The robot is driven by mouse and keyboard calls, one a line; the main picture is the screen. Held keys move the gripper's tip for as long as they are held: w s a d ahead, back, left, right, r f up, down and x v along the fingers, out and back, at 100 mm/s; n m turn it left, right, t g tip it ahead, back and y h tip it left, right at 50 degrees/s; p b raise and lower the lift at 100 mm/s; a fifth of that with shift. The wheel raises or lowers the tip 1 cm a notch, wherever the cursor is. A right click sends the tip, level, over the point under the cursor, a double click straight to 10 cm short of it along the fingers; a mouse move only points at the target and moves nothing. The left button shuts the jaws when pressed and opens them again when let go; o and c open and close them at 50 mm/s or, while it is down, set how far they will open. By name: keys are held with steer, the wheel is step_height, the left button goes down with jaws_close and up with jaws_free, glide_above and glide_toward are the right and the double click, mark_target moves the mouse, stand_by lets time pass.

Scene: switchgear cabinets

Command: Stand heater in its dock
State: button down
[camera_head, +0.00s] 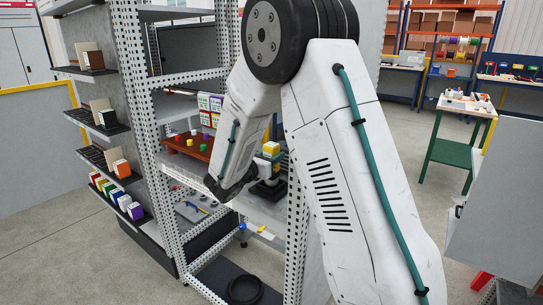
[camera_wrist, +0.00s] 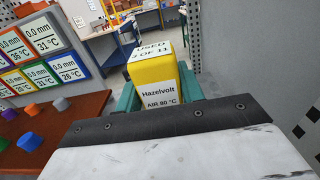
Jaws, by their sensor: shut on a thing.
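The heater looks to be the yellow block (camera_wrist: 158,84) with white labels reading "Hazelvolt" and "AIR 80 °C" in the wrist view. My gripper (camera_wrist: 157,92) has teal fingers on both sides of it and is shut on it. The block's lower part is hidden behind my dark wrist edge. In the head view the yellow block (camera_head: 271,147) shows small inside the perforated rack, beside my wrist. A black block (camera_head: 270,188) is just below it; I cannot tell whether they touch. I cannot make out for certain which thing is the dock.
A brown board (camera_head: 186,145) with coloured pegs lies on the rack shelf, left of my gripper. Label panels (camera_wrist: 42,38) stand behind it. Perforated rack posts (camera_head: 297,225) stand close to my arm. Side shelves (camera_head: 100,128) at left hold small coloured boxes. A green table (camera_head: 455,150) stands at right.

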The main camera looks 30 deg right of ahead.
steer(key=shift+f, duration=0.1)
steer(key=c, duration=0.8)
jaws_free()
steer(key=shift+f, duration=0.1)
steer(key=v, duration=0.7)
steer(key=shift+a, duration=0.4)
steer(key=shift+s, duration=0.1)
